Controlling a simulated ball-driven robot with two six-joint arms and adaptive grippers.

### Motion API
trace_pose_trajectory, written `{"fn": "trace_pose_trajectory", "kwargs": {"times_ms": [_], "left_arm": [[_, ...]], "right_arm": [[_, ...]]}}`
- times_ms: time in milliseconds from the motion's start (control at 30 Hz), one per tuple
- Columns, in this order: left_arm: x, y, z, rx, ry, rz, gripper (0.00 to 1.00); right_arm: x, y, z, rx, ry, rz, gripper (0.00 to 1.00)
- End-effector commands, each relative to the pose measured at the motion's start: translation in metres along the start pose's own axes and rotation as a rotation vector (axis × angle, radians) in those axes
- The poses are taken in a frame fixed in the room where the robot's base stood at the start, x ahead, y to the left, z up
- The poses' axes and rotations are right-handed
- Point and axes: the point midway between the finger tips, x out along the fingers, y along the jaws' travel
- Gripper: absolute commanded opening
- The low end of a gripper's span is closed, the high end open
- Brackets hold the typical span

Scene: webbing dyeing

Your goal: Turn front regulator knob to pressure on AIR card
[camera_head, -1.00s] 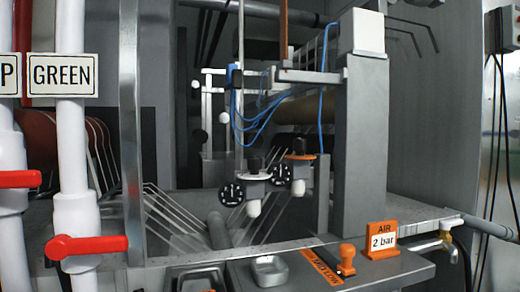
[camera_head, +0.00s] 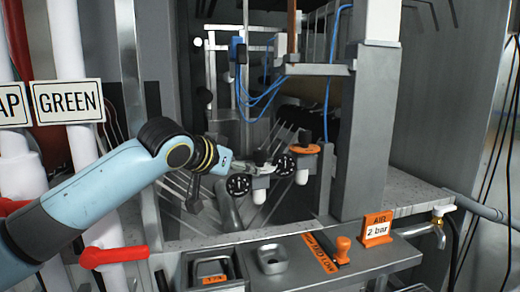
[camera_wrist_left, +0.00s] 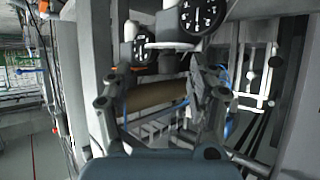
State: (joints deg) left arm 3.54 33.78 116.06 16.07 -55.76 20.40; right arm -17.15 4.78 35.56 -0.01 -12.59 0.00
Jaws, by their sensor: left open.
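The front regulator (camera_head: 260,182) has a pale body, a white lower cup and a round black gauge (camera_head: 238,184). Its dark knob is mostly hidden by my left gripper (camera_head: 258,160) in the head view. In the left wrist view, turned over, the gauge (camera_wrist_left: 203,14) and knob (camera_wrist_left: 167,62) show ahead of the gripper (camera_wrist_left: 163,92). Its fingers are open, one to each side of the knob in the picture; contact cannot be told. The orange AIR card (camera_head: 377,229) reads 2 bar. The gauge's needle is too small to read surely. My right gripper is not in view.
A second regulator with an orange ring (camera_head: 306,149) and its own gauge (camera_head: 285,164) sits close right of the front one. A grey post (camera_head: 362,140) stands further right. Blue hoses (camera_head: 262,98) hang above. A red valve handle (camera_head: 114,256) is below my left arm.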

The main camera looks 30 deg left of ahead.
Motion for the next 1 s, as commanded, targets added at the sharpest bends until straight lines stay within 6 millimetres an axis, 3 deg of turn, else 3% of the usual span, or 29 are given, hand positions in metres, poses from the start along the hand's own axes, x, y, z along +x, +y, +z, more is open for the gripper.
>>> {"fn": "trace_pose_trajectory", "kwargs": {"times_ms": [33,167,267,700,1000], "left_arm": [[0.004,-0.010,-0.021,-0.010,0.040,-0.005,0.59],[0.009,-0.019,-0.045,-0.033,0.087,-0.003,0.59],[0.019,-0.020,-0.048,-0.038,0.090,-0.002,0.59],[0.098,-0.019,-0.054,-0.034,0.087,-0.002,0.59],[0.114,-0.019,-0.054,-0.031,0.087,-0.002,0.59]], "right_arm": [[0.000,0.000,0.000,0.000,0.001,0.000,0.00],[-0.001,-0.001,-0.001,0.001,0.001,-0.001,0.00],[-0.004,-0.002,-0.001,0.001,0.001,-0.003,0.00],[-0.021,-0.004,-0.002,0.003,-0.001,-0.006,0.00],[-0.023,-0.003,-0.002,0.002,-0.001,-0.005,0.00]]}}
